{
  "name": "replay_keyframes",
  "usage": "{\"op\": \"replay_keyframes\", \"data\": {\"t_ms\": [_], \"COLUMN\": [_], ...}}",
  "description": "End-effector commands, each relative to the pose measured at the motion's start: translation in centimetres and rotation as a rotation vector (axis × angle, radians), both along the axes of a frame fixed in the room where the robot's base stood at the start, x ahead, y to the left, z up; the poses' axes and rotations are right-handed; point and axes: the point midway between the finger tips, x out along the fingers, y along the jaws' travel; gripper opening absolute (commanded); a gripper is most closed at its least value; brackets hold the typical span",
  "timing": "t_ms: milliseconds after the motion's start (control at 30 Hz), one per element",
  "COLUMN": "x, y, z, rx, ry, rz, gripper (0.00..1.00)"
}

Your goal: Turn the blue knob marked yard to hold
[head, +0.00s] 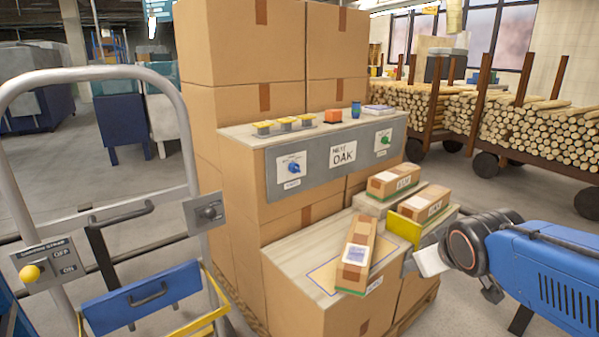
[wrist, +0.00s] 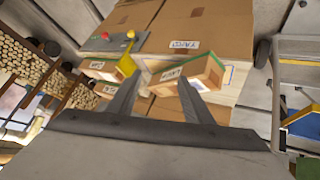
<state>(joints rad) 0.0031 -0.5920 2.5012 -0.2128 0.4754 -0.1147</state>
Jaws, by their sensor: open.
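The blue knob (head: 294,168) sits on a white plate at the left of the grey sloped panel (head: 330,158). Small print above it and the label below it are too small to read, and its pointer setting cannot be told. A green knob (head: 384,140) is on a similar plate at the panel's right end. My gripper (head: 424,262) is at the lower right of the panel, beside the boxed wood blocks and well apart from the blue knob. In the wrist view its two fingers (wrist: 157,98) are spread with nothing held between them.
More blocks (head: 394,180) and a yellow-sided box (head: 405,228) stand between my gripper and the panel. Tall cartons (head: 240,45) rise behind. A metal cart frame (head: 185,140) with a lever plate stands left.

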Motion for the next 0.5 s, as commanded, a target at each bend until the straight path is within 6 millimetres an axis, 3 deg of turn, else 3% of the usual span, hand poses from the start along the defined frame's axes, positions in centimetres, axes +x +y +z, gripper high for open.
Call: {"op": "replay_keyframes", "data": {"t_ms": [33,200,367,500], "x": [2.2,9.4,15.1,18.9], "y": [0.0,1.1,3.6,6.8], "z": [0.5,2.8,4.6,5.7], "rx": [-0.036,-0.165,-0.267,-0.333], "ry": [-0.043,-0.220,-0.384,-0.528], "rz": [0.038,0.198,0.369,0.530], "gripper": [0.46,0.46,0.46,0.46]}}
